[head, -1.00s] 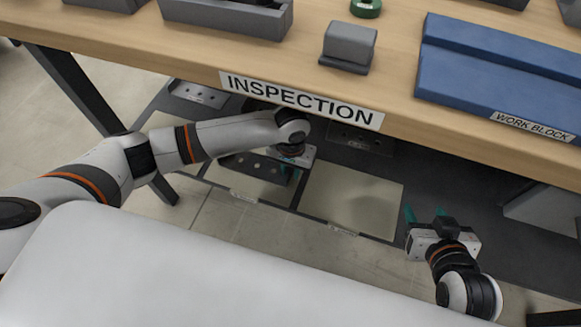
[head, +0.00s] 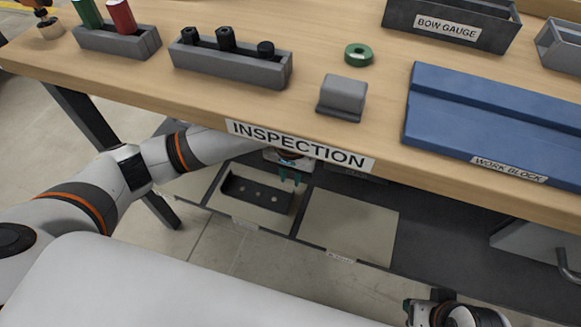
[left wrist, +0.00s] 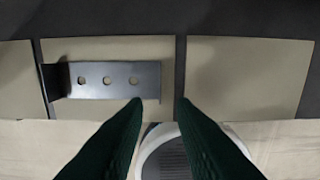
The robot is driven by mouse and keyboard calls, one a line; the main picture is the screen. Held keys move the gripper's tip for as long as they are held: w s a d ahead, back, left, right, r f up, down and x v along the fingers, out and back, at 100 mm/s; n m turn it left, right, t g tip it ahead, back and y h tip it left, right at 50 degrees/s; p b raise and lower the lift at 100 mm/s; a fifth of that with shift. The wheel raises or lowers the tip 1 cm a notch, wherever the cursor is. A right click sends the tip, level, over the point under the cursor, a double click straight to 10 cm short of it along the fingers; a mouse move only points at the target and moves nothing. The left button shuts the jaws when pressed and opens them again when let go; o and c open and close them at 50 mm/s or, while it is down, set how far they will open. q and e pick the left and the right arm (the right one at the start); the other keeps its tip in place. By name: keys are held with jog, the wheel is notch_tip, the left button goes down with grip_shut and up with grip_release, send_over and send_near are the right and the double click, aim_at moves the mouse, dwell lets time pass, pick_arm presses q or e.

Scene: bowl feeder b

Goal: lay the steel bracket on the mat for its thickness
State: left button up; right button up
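The steel bracket (head: 262,195) is a dark plate with several round holes.
The second mat (head: 348,225) is empty. The bench top's front edge, with the INSPECTION sign (head: 298,145), overhangs my left forearm and wrist. A blue work block (head: 490,125), a grey block (head: 342,97) and a green ring (head: 358,54) stand on top. A grey box (head: 540,250) is at the right.

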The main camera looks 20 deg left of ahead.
pick_arm(q)
jog(key=shift+r, duration=0.5)
jog(key=s+d+f+m+t+h, duration=0.25)
jog(key=s+d, duration=0.35)
jog(key=s, duration=0.4)
jog(key=s+a+t+y, duration=0.1)
jog(key=s+a+y, duration=0.1)
jog(key=s+a, duration=0.8)
jog(key=a+n, duration=0.1)
jog(key=a, duration=0.2)
jog(key=shift+a, duration=0.25)
